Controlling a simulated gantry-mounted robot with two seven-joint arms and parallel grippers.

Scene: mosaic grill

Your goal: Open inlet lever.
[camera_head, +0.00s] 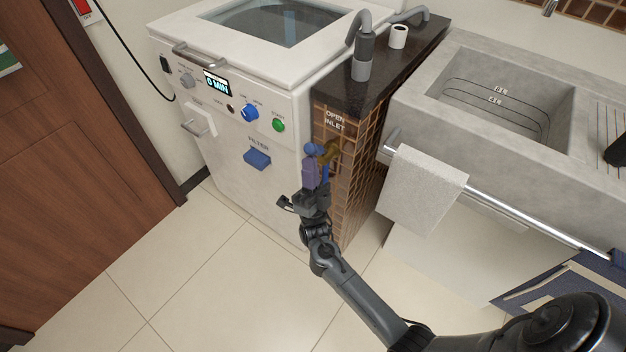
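The inlet valve (330,148) is brass-coloured and sits on the brown tiled side panel, just under the label "OPEN INLET". Its blue lever (313,150) shows at the valve's left side. My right gripper (312,174) reaches up from below, with its fingertips right at the lever. The gripper partly covers the lever and the lower part of the valve. I cannot tell whether the fingers touch the lever or are closed around it. My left gripper is not in view.
The white machine (225,150) with knobs, a green button and a blue filter handle (257,159) stands left of the panel. A dark counter (385,75) is above. At right, a towel (424,188) hangs on a rail (530,223) below the concrete sink. The tiled floor in front is clear.

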